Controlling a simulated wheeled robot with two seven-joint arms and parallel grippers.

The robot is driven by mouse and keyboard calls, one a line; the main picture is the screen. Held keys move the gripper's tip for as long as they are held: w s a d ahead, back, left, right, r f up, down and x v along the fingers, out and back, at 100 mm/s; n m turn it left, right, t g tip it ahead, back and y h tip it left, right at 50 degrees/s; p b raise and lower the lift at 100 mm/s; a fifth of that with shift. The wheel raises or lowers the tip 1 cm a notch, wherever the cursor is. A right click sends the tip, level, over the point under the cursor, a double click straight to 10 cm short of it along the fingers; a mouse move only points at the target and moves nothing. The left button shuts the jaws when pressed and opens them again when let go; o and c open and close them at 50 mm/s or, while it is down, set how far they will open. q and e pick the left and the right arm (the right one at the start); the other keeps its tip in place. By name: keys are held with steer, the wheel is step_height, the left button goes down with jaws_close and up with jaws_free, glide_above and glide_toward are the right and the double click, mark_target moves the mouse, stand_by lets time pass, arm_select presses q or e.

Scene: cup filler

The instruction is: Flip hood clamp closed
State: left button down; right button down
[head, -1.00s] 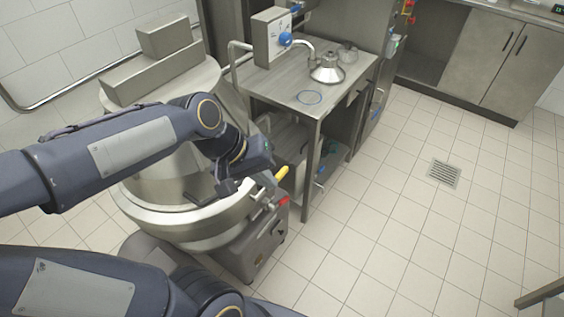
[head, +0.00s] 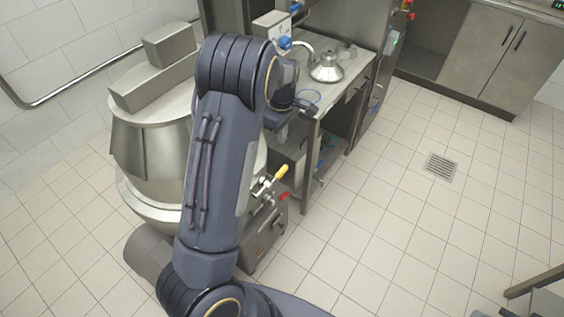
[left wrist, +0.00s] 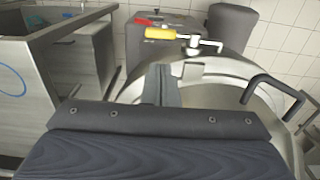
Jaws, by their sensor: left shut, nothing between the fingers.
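The hood clamp has a yellow handle (head: 281,172) and sits at the front rim of the steel hood (head: 150,150). The handle points up and to the right in the head view. In the left wrist view the yellow handle (left wrist: 160,33) lies sideways at the top, with a metal bracket at its right. My left gripper (head: 303,108) is shut and empty, above and apart from the clamp. Its fingers also show in the left wrist view (left wrist: 160,84), below the handle in the picture. My arm covers part of the hood. My right gripper is not in view.
A steel table (head: 350,90) with a funnel-shaped lid (head: 326,67) stands behind. A dark bar handle (left wrist: 272,92) curves over the hood.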

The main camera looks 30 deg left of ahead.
mark_target(282, 170)
arm_select(q)
steer(key=shift+f, duration=0.1)
